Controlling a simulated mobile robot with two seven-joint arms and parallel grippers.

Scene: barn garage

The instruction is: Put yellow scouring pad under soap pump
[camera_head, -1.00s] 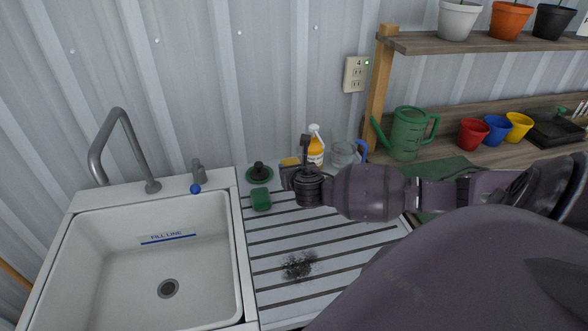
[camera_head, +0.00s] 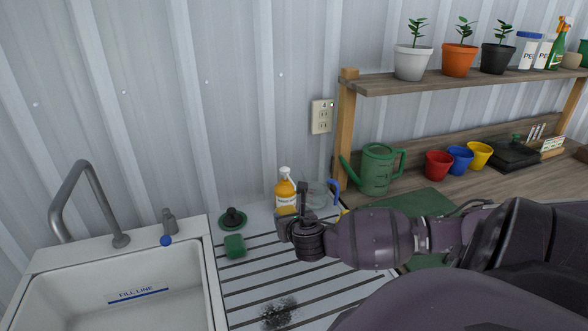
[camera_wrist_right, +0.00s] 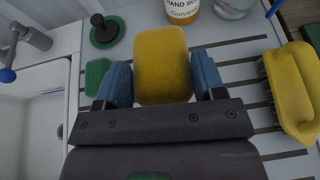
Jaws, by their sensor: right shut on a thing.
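The yellow scouring pad (camera_wrist_right: 162,65) is between the blue fingers of my right gripper (camera_wrist_right: 163,82) in the right wrist view, which is shut on it. In the head view my right gripper (camera_head: 284,229) is over the ribbed drainboard, just in front of the soap pump; the pad is hidden there. The soap pump (camera_head: 286,190) is an orange bottle with a white top, standing upright at the back of the drainboard. Its lower part also shows beyond the pad in the right wrist view (camera_wrist_right: 182,10), apart from it. My left gripper is not in view.
A green pad (camera_head: 235,246) and a green plunger-like item (camera_head: 232,218) are left of the gripper. A clear jug (camera_head: 320,196) with a blue handle stands right of the soap. A yellow brush (camera_wrist_right: 292,92) lies right of the gripper. The sink (camera_head: 120,300) is at left.

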